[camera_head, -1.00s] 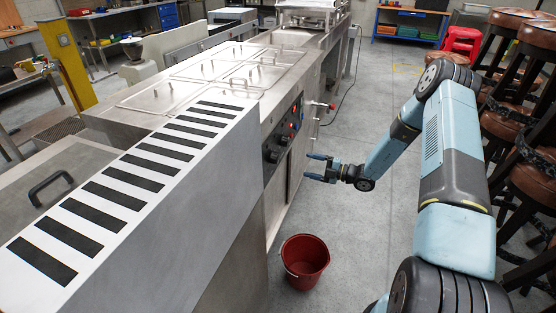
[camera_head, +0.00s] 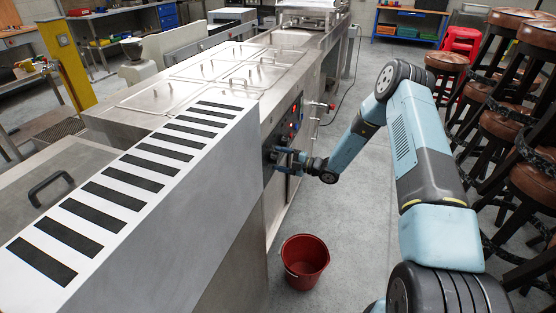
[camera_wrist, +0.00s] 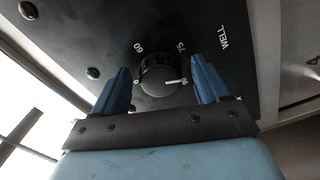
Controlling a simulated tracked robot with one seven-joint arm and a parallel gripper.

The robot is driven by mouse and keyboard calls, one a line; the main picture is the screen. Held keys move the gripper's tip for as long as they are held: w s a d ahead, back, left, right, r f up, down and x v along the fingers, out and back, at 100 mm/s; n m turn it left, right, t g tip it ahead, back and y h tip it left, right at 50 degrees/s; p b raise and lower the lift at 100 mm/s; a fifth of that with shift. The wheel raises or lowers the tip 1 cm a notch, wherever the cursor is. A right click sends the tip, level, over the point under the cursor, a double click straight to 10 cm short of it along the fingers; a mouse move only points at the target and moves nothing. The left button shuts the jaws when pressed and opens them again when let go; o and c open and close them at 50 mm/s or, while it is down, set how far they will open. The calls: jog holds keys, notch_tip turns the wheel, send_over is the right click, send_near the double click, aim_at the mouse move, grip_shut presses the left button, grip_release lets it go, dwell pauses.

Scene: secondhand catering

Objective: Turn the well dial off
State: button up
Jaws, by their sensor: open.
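The well dial (camera_wrist: 160,78) is a round black knob with a white pointer line, on a black panel (camera_wrist: 110,30) printed with "WELL", 60, 75 and other marks. In the wrist view its pointer line points right, towards a mark at the lower right. My gripper (camera_wrist: 160,85) is open, with one blue finger on each side of the dial. I cannot tell if the fingers touch it. In the head view my gripper (camera_head: 278,158) is at the control panel (camera_head: 291,125) on the counter's side, and it hides the dial there.
A red bucket (camera_head: 304,262) stands on the floor below the panel. A red knob (camera_head: 331,106) sticks out from the counter beyond the panel. Several brown stools (camera_head: 508,125) stand at the right.

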jog(key=shift+w+a, duration=0.1)
jog(key=shift+a, duration=0.2)
jog(key=shift+c, duration=0.2)
jog(key=c, duration=0.9)
jog(key=shift+a, duration=0.15)
jog(key=shift+c, duration=0.5)
